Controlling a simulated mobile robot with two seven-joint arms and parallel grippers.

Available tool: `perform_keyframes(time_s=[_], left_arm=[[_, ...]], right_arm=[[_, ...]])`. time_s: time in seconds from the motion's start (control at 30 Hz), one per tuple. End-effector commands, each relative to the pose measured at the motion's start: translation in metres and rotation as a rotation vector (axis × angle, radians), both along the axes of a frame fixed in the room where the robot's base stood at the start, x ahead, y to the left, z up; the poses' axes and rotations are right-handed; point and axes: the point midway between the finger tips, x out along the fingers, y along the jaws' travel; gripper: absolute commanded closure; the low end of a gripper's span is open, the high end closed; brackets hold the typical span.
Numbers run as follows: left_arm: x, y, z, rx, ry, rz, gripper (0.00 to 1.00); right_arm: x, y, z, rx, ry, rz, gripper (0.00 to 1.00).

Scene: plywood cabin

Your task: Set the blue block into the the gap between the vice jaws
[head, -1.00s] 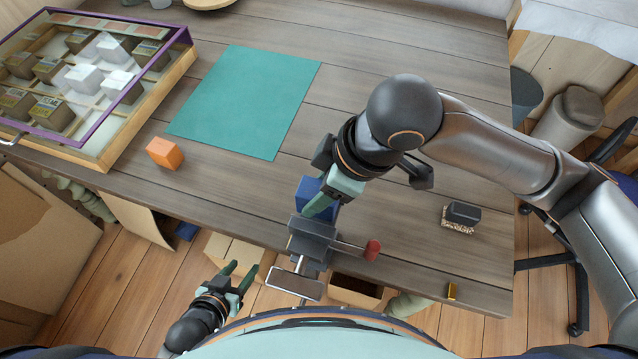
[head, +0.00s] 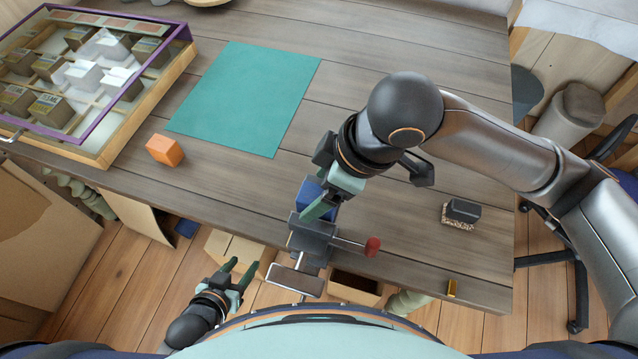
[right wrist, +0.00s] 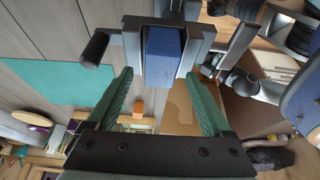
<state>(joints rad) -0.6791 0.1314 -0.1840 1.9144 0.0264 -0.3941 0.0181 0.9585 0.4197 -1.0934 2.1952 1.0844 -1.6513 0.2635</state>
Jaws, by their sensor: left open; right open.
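The blue block (head: 312,193) is at the grey vice (head: 312,236) on the table's front edge. In the right wrist view the blue block (right wrist: 163,55) sits between the two grey vice jaws (right wrist: 132,58), one on each side of it. My right gripper (head: 322,208) is at the block and vice, partly hiding them in the head view. In the right wrist view its green fingers (right wrist: 160,100) are spread wide, apart from the block. My left gripper (head: 240,275) is open and empty, low in front of the table.
An orange block (head: 165,151) and a teal mat (head: 245,100) lie on the table (head: 400,240). A glass-topped case (head: 95,90) stands at the left. A dark brush (head: 461,213) and a small brass piece (head: 452,288) lie at the right. The vice's red-ended handle (head: 372,246) sticks out to the right.

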Motion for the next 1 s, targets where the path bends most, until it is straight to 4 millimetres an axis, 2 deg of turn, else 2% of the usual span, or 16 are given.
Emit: perform_keyframes(time_s=[0.17,0.4,0.6,0.77,1.0], left_arm=[[0.000,0.000,0.006,0.000,0.000,0.000,0.50],[0.000,0.000,0.015,0.000,0.000,0.000,0.50],[0.000,0.000,0.021,0.000,0.000,0.000,0.50],[0.000,0.000,0.022,0.000,0.000,0.000,0.50],[0.000,0.000,0.022,0.000,0.000,0.000,0.50]], right_arm=[[-0.001,-0.008,0.024,0.001,-0.007,0.000,0.16],[-0.008,-0.028,0.073,0.002,-0.007,-0.001,0.16],[-0.012,-0.040,0.103,0.001,-0.004,-0.002,0.16],[-0.014,-0.044,0.113,0.001,-0.003,-0.001,0.16],[-0.015,-0.045,0.114,0.001,-0.001,0.000,0.16]])
